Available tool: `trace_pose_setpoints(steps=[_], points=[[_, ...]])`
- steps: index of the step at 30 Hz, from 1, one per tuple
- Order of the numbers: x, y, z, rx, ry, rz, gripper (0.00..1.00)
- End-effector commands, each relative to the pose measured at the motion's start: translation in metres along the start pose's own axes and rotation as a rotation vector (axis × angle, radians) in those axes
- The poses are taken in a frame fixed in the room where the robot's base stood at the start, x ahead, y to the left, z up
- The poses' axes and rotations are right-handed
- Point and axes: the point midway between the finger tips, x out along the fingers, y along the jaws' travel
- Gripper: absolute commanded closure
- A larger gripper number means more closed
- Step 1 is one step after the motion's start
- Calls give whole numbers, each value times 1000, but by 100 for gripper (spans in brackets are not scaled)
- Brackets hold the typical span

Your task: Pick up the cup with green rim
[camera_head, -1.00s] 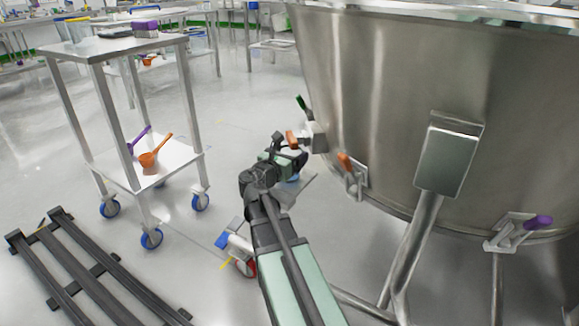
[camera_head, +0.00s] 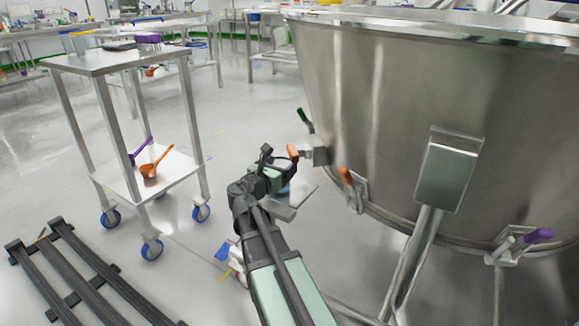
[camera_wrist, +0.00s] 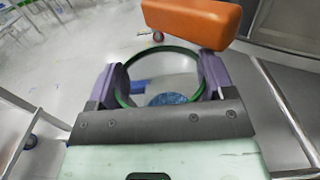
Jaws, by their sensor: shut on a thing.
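The cup with green rim (camera_wrist: 163,51) shows in the wrist view as a green ring with a see-through middle. It sits between the two purple-grey fingers of my gripper (camera_wrist: 164,78), one on each side. My gripper is shut on it, and the floor and a blue shape show through the ring. In the head view my gripper (camera_head: 277,168) is beside the lower left wall of the big steel vessel. I cannot make out the cup there; the gripper hides it.
The steel vessel (camera_head: 390,110) fills the right. Its orange handle (camera_head: 293,152) is very close to my gripper and also looms in the wrist view (camera_wrist: 195,20). A wheeled cart (camera_head: 115,60) with orange and purple scoops stands left. Open floor lies between them.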

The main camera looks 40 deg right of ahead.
Motion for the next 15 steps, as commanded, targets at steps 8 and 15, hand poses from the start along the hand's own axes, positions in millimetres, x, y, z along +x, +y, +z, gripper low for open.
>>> trace_pose_setpoints(steps=[8, 15], points=[[-51, 54, 0, 0, 0, 3, 53], [-88, 90, 0, 0, 0, 1, 53]])
